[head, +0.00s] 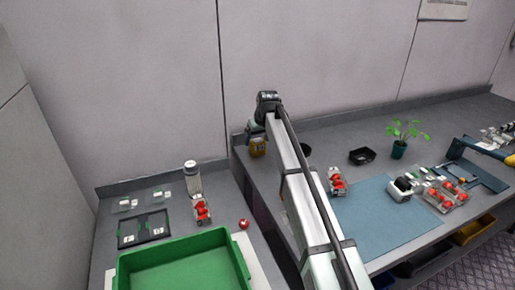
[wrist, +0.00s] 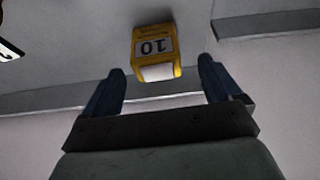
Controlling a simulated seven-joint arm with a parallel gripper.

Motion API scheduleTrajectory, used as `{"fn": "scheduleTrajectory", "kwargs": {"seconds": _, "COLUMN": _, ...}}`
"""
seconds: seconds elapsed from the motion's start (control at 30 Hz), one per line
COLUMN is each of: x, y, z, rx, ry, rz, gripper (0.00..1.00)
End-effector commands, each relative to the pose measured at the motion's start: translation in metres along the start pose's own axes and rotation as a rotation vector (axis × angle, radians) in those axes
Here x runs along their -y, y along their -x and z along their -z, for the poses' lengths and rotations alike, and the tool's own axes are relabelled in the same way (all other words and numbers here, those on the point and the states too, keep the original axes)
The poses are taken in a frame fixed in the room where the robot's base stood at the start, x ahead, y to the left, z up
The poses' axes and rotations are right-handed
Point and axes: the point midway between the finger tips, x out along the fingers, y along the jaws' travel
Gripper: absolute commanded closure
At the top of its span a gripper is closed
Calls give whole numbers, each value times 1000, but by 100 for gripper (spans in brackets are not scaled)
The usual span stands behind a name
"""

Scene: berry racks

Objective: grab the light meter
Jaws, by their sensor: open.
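The light meter, a small yellow box with a white label reading "10" and a pale panel, shows in the wrist view (wrist: 154,52), upside down in the picture. It stands on the grey counter, and in the head view it is a small yellow block (head: 257,148) near the counter's back left corner. My gripper (wrist: 161,82) is open and empty. In the wrist view its two dark blue fingers are spread, with the meter just beyond and between their tips, apart from both. In the head view my gripper (head: 256,133) is right by the meter, its fingers mostly hidden.
A dark round item (head: 305,149) and a black tray (head: 362,156) stand to the right, with a potted plant (head: 399,149) beyond. Berry punnets (head: 337,183) and a blue mat (head: 375,225) lie nearer. A green crate (head: 185,262) is on the left counter, across a gap.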

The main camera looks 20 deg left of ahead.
Motion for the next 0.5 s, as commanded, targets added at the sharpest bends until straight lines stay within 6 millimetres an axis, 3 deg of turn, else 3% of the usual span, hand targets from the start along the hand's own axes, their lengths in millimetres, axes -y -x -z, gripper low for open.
{"fn": "scheduleTrajectory", "kwargs": {"seconds": 0.5, "x": -4, "y": -50, "z": 6, "rx": 0, "ry": 0, "rz": 0, "gripper": 8}}
